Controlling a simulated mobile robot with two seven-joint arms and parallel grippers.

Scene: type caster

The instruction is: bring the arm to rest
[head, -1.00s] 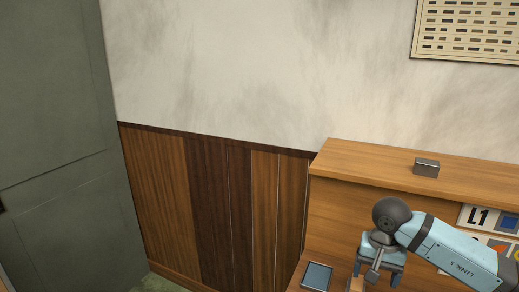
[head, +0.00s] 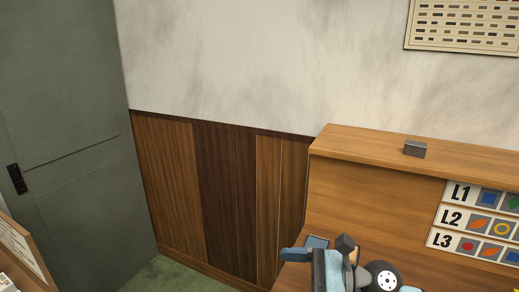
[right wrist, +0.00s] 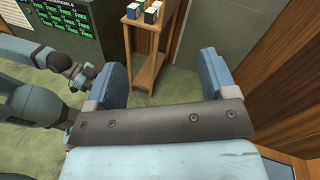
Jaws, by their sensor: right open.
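My right gripper (right wrist: 163,85) is open in the right wrist view, its two blue fingers wide apart with nothing between them. My left gripper does not show in the head view.
A small grey block (head: 415,149) sits on the desk's top ledge. Labelled rows L1 to L3 (head: 478,222) fill the desk's right side. A dark flat panel (head: 317,241) lies by my arm. A wooden stand (right wrist: 148,55) holds several small boxes. A green-grey door (head: 70,130) is at left.

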